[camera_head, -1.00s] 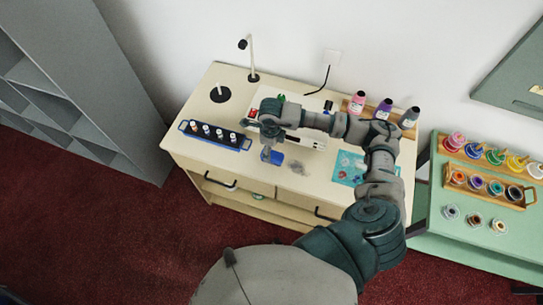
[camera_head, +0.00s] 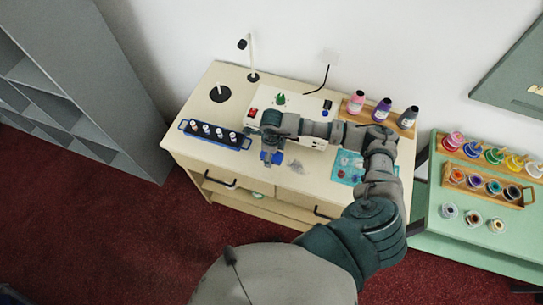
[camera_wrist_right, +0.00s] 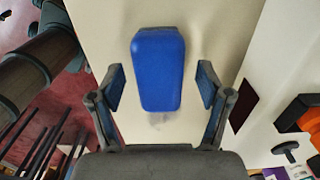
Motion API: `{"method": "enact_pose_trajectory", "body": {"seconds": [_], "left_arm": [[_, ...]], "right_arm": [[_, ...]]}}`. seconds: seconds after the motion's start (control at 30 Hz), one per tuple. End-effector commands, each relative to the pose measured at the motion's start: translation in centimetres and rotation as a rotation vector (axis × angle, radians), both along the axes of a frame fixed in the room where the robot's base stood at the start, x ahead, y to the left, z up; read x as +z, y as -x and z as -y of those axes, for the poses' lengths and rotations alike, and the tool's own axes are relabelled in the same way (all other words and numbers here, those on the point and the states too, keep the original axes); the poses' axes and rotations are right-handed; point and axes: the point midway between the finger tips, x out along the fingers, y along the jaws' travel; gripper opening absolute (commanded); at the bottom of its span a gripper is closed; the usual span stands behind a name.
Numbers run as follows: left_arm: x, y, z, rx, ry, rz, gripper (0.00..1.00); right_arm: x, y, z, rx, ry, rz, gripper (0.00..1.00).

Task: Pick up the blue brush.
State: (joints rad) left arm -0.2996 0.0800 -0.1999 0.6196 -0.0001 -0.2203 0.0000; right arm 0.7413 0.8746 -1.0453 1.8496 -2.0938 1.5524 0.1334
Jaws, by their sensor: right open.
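The blue brush (camera_wrist_right: 158,65) lies on the cream counter. In the right wrist view its wide blue body sits between the two fingers of my right gripper (camera_wrist_right: 160,82), with a gap on both sides. In the head view only a bit of the brush (camera_head: 277,158) shows at the counter's front, partly hidden by my right gripper (camera_head: 271,153). My right gripper is open and points down over the brush. My left gripper is not in view.
A blue rack (camera_head: 214,134) of small vials stands left of my gripper. A white device (camera_head: 284,103) with a green knob is behind it. Several bottles (camera_head: 382,110) stand at the back right. A teal mat (camera_head: 345,174) lies to the right. A green table (camera_head: 470,245) stands beyond.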

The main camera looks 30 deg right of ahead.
Motion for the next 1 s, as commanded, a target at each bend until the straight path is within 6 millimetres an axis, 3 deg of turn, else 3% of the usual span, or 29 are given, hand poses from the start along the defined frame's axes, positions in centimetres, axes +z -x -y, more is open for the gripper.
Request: {"method": "enact_pose_trajectory", "body": {"seconds": [0.47,0.73,1.0], "left_arm": [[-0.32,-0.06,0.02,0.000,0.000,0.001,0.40],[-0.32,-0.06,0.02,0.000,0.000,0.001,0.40],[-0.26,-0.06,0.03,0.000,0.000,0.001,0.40]], "right_arm": [[-0.20,-0.01,-0.03,0.000,0.001,0.001,0.77],[-0.22,0.00,-0.03,0.000,0.000,0.000,0.12],[-0.20,0.01,0.01,0.000,0.000,0.000,0.12]]}}
